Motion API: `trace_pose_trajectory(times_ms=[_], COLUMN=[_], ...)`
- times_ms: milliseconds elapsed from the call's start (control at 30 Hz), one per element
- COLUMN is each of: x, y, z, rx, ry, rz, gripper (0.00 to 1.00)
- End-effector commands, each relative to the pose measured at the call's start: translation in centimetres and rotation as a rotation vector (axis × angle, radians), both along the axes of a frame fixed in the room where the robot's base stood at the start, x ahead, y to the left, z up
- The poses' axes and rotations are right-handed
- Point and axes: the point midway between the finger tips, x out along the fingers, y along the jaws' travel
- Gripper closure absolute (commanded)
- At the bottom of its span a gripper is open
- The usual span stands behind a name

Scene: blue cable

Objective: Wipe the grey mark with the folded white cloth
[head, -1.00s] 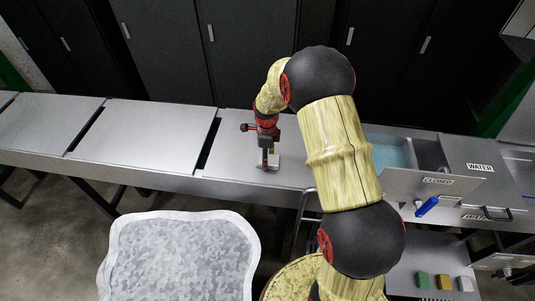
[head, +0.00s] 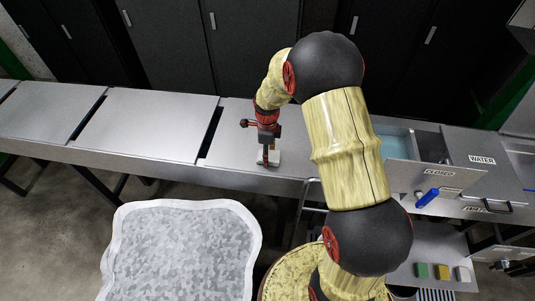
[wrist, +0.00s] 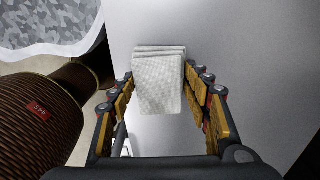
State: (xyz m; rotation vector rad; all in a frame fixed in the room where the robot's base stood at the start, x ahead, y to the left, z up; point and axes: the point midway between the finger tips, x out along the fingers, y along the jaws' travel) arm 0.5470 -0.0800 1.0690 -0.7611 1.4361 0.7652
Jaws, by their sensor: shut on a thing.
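The folded white cloth (wrist: 158,82) shows its layered folds between my gripper's fingers in the wrist view. My gripper (wrist: 160,88) is shut on it, with one finger on each side. In the head view my gripper (head: 267,152) points down over the metal counter (head: 232,150), and the cloth (head: 274,158) shows pale at its tips, low at the counter's surface. I cannot tell whether the cloth touches the counter. I cannot make out the grey mark in either view.
An open sink basin (head: 394,144) with a WATER-labelled lid (head: 482,172) lies to the right. A blue handle (head: 427,198) sticks out from the front panel. Sponges (head: 442,272) lie on a lower shelf. A padded grey camouflage-patterned surface (head: 180,255) is in front. The counter left of my gripper is clear.

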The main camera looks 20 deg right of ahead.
Motion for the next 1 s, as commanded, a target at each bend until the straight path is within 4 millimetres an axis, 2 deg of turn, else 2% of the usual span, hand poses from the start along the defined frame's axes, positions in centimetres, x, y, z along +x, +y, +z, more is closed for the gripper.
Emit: trace_pose_trajectory(times_ms=[600, 1000], x=[0.1, 0.1], y=[0.0, 0.0], z=[5.7, 5.9], rx=[0.0, -0.001], ry=[-0.004, -0.003], rz=[0.0, 0.0], gripper=[0.75, 0.75])
